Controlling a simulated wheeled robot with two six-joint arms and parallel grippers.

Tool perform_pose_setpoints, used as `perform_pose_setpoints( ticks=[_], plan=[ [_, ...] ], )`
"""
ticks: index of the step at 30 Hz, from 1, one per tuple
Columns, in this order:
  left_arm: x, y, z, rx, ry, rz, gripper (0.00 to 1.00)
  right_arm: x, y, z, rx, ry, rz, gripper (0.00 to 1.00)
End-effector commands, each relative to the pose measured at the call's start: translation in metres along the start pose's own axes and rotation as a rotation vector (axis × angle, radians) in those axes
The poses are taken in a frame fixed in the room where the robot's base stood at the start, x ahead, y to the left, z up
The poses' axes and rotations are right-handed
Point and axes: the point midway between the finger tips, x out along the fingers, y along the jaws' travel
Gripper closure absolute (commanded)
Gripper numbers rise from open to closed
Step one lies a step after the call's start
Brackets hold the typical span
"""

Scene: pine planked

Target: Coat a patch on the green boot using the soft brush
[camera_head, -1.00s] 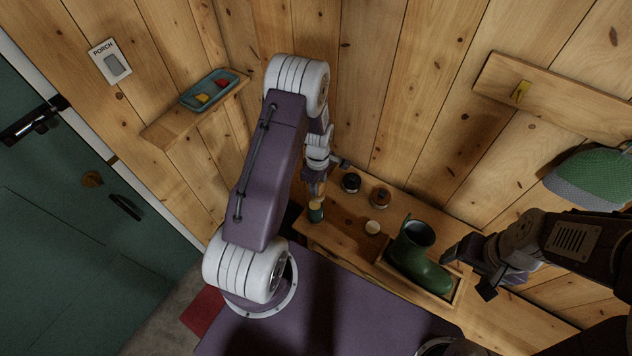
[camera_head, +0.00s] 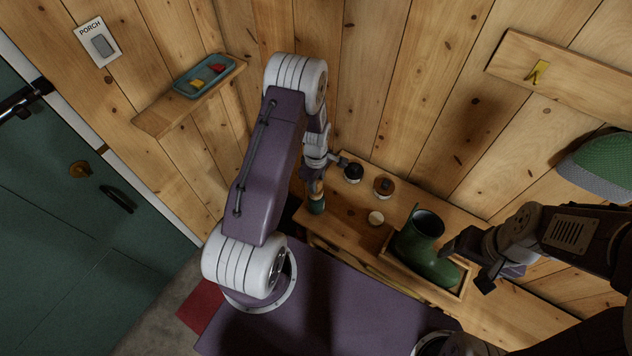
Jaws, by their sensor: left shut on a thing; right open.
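The green boot (camera_head: 428,254) stands in a shallow wooden tray (camera_head: 463,289) on the bench, its toe toward the lower right. My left gripper (camera_head: 320,176) is over the bench's left end, left of the boot. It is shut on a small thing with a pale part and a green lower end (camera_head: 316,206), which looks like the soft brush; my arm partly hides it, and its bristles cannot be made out. My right gripper (camera_head: 468,266) is open and empty, just right of the boot; I cannot tell if it touches.
A wall shelf (camera_head: 160,118) holds a blue tray (camera_head: 205,87). A yellow hook (camera_head: 537,71) and a green cap (camera_head: 600,165) are on the right wall.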

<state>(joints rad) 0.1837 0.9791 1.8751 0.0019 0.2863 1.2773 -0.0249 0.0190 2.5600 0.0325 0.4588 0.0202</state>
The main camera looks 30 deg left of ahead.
Motion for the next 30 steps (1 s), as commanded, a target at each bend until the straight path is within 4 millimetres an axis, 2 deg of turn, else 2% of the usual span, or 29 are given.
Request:
perform_pose_setpoints(
  ticks=[30],
  plan=[
    [0.0089, 0.0002, 0.0, 0.0, 0.0, 0.0, 1.0, 0.0073, 0.0002, 0.0008, 0.0, 0.0, 0.0, 0.23]
  ],
)
